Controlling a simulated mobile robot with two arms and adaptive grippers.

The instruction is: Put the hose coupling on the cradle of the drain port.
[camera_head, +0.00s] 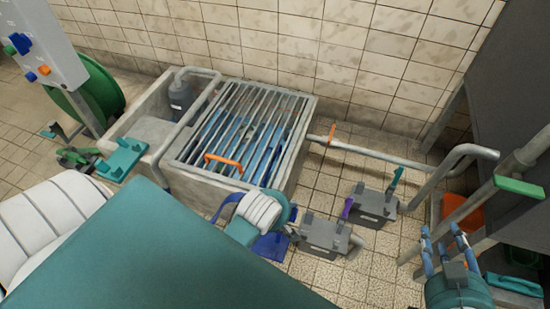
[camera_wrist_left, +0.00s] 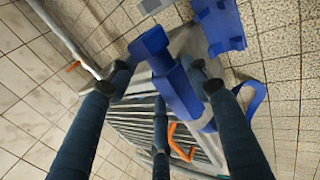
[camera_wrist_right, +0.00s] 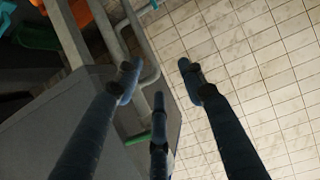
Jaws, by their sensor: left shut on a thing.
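The blue hose coupling (camera_wrist_left: 178,88) shows in the left wrist view between the fingers of my left gripper (camera_wrist_left: 160,84), which is shut on it. In the head view my left wrist hides the coupling and the fingertips. Two grey port boxes with upright tabs stand on the floor right of the grated basin: a nearer one (camera_head: 322,238) with a purple lever (camera_head: 347,208), and a farther one (camera_head: 374,204) with a teal lever (camera_head: 396,177). I cannot tell which is the drain port. My right gripper (camera_wrist_right: 157,78) is open and empty, away at the right.
The basin's metal grating (camera_head: 245,125) carries an orange handle (camera_head: 222,161). A blue tabbed piece (camera_head: 271,246) lies below my left wrist; it also shows in the left wrist view (camera_wrist_left: 219,25). A grey pipe (camera_head: 385,158) runs behind the boxes. A teal tabbed holder (camera_head: 124,157) is at left.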

